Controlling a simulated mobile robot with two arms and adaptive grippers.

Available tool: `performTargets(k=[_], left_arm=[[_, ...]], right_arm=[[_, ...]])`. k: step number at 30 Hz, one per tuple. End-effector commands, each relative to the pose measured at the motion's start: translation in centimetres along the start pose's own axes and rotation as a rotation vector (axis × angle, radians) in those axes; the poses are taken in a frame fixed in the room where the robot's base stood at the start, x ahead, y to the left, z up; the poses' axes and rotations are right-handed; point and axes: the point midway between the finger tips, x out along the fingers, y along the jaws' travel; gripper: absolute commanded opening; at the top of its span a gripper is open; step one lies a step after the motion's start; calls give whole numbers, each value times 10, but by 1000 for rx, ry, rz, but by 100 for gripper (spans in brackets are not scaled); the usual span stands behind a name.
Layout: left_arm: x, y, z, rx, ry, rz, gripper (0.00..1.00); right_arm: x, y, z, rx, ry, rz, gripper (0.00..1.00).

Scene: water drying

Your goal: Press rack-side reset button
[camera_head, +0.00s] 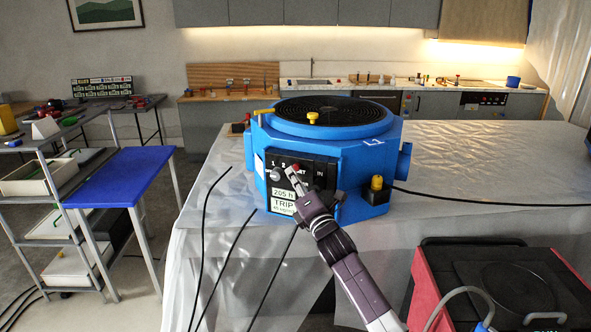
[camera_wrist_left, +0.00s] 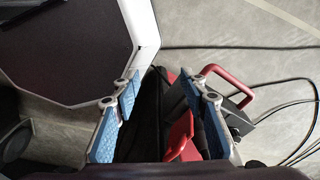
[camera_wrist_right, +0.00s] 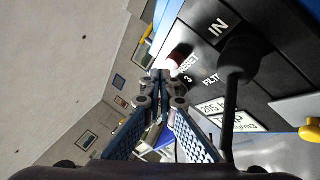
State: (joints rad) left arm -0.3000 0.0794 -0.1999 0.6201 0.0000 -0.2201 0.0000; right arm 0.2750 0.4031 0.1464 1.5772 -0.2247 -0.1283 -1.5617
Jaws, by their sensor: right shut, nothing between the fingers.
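The blue drying machine (camera_head: 350,160) stands on the covered table, with a black control panel (camera_head: 318,165) on its front. The panel bears a RESET label and a red button (camera_wrist_right: 180,55), which also shows small in the head view (camera_head: 296,166). My right gripper (camera_head: 290,171) is shut and empty, its tips at the panel close to the red button. In the right wrist view its tips (camera_wrist_right: 161,76) lie just beside and below the button; I cannot tell whether they touch. My left gripper (camera_wrist_left: 163,88) is open and empty, away from the machine, and not in the head view.
A thick black plug and cable (camera_wrist_right: 238,75) sits by the IN label. A yellow-topped fitting (camera_head: 377,184) projects at the machine's right. A red and black case (camera_head: 500,285) stands front right. A blue-topped table (camera_head: 120,175) is at left. Black cables hang over the table's front edge.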

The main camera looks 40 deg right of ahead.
Motion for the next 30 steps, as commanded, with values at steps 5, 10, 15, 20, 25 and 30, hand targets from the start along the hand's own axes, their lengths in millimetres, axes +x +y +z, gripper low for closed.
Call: performTargets(k=[5,10,15,20,25,30], left_arm=[[2,0,0,0,0,0,40],[1,0,0,0,0,0,40],[1,0,0,0,0,0,40],[2,0,0,0,0,0,40],[3,0,0,0,0,0,40],[3,0,0,0,0,0,40]], right_arm=[[4,-2,3,-1,0,2,0],[4,-2,3,0,0,1,0],[4,-2,3,0,0,1,0],[5,-3,4,-1,0,1,0],[6,-4,4,-1,0,1,0],[8,-6,6,-2,0,1,0]])
